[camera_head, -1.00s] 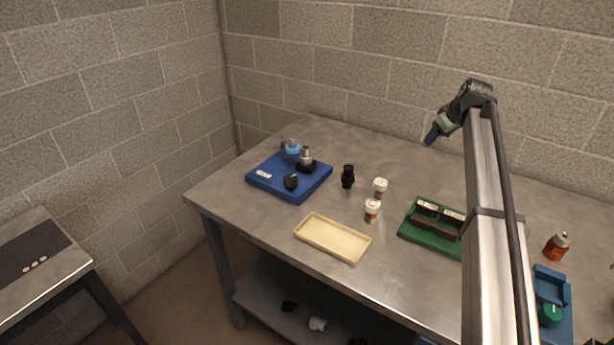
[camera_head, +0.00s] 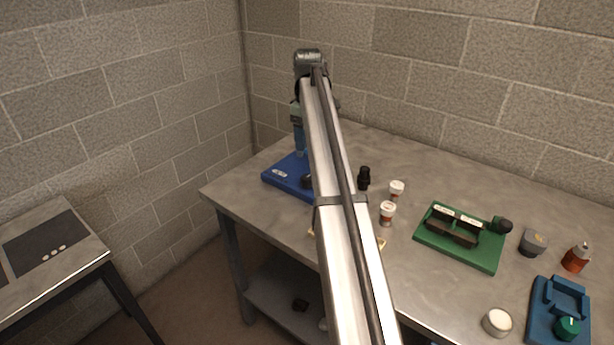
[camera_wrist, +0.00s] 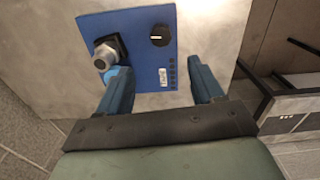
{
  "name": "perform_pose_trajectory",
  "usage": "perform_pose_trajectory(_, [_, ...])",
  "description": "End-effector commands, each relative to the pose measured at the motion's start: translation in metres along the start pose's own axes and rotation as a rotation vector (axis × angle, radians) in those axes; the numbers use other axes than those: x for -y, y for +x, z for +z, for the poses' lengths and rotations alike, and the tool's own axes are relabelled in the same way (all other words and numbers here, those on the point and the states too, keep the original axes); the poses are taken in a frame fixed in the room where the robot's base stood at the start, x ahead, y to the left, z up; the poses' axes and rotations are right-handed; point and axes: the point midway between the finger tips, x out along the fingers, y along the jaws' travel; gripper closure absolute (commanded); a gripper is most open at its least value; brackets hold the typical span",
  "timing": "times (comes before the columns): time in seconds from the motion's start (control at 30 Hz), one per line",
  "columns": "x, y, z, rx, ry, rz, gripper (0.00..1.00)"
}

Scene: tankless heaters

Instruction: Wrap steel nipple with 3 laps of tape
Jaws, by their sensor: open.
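A silver metal fitting in a black holder (camera_wrist: 106,53), which looks like the steel nipple, stands on a blue board (camera_wrist: 130,22) in the wrist view. The blue board also shows in the head view (camera_head: 281,179), partly hidden by my arm. A light-blue part beside the fitting (camera_wrist: 118,72) is partly covered by my left finger. My gripper (camera_wrist: 163,76) is open and empty above the board's near edge, with the fitting toward its left finger. In the head view my gripper (camera_head: 300,153) points down over the board. I cannot tell which thing is the tape.
A black knob (camera_wrist: 160,35) stands on the board. Nearby are a black fitting (camera_head: 364,178) and two white-capped jars (camera_head: 397,190) (camera_head: 388,212). A green stand (camera_head: 485,251), a red bottle (camera_head: 575,259), a white round tub (camera_head: 497,322) and a blue tray (camera_head: 545,315) are at the right.

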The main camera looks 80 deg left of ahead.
Motion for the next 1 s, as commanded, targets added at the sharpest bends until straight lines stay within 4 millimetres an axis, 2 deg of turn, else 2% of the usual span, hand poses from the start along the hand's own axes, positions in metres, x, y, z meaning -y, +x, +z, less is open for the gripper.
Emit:
perform_pose_trajectory(0.17, [0.003,0.013,-0.001,0.004,-0.003,-0.002,0.33])
perform_pose_trajectory(0.8, [0.002,0.116,-0.001,0.002,-0.002,-0.002,0.33])
perform_pose_trajectory(1.0, [0.002,0.132,-0.001,0.002,-0.002,-0.002,0.33])
